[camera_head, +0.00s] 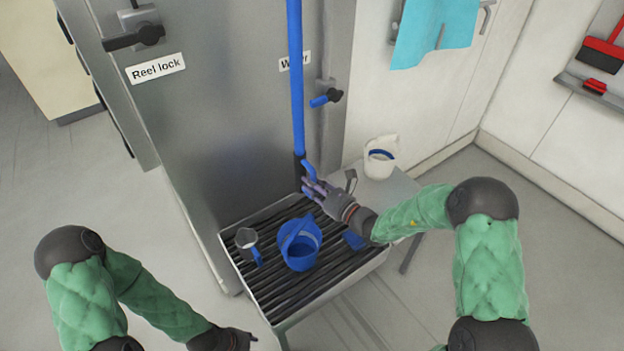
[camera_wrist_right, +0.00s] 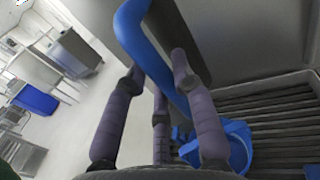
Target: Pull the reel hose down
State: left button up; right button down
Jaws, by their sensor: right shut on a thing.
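The blue reel hose (camera_head: 297,80) hangs straight down in front of the grey steel cabinet and ends in a dark fitting above the slatted grate. My right gripper (camera_head: 311,184) is shut on the hose's lower end, just above the grate.
A white jug (camera_head: 381,157) stands on the side shelf. The reel lock handle (camera_head: 135,38) and blue water valve (camera_head: 321,100) are on the cabinet.

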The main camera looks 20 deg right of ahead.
jog(key=shift+s+f+b, duration=0.1)
jog(key=shift+f+b, duration=0.65)
jog(key=shift+f, duration=1.25)
jog(key=c, duration=1)
grip_release()
jog(key=shift+r, duration=0.1)
jog(key=shift+s+d, duration=0.1)
jog(key=shift+d, duration=0.05)
jog(key=v, duration=1.1)
jog(key=shift+s, duration=0.3)
jog(key=shift+d, duration=0.15)
